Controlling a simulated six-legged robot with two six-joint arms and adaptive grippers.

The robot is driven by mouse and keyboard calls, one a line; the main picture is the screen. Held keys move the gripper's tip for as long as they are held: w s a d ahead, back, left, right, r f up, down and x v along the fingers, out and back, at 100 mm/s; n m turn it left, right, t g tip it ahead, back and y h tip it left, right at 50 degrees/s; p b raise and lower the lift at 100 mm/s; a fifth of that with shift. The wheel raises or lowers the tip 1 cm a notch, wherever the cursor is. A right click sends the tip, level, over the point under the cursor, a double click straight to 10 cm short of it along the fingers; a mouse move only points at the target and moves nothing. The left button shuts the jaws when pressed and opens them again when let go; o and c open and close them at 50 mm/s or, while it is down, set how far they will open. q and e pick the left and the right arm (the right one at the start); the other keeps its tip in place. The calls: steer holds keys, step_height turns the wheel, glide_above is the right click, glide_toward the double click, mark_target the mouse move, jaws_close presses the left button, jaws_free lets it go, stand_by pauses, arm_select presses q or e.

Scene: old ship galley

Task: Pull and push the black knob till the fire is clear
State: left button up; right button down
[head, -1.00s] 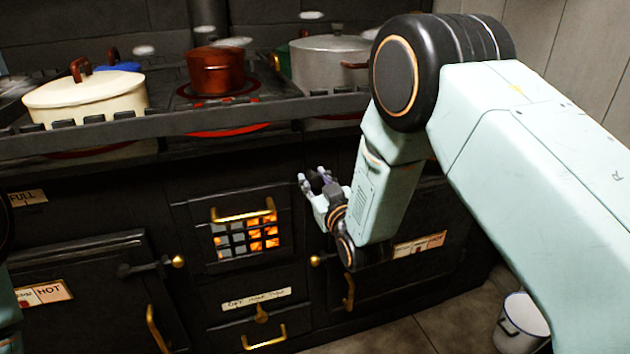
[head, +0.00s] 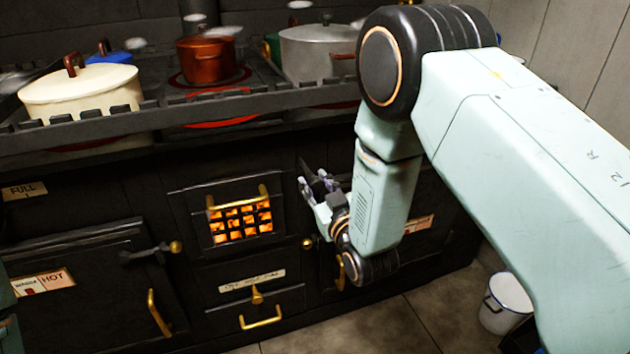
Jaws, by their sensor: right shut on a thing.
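The fire window (head: 240,222) is in the middle of the black stove front. Orange glow fills all of its openings behind a dark grid. A brass handle (head: 237,197) crosses its top. My right gripper (head: 313,185) is at the stove front, to the right of the fire window. Its fingers are shut on the black knob, which is mostly hidden by them and dark against the dark stove. My left gripper is not in view.
A cream pot (head: 80,95), a copper pot (head: 208,62) and a grey pot (head: 315,52) stand on the stove top behind a rail. Brass door handles (head: 157,312) stick out below. A white bucket (head: 506,303) stands on the floor at right.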

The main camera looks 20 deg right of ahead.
steer(key=c, duration=0.9)
jaws_free()
steer(key=shift+w, duration=0.1)
steer(key=shift+c, duration=0.2)
steer(key=s, duration=1.2)
steer(key=shift+d, duration=0.45)
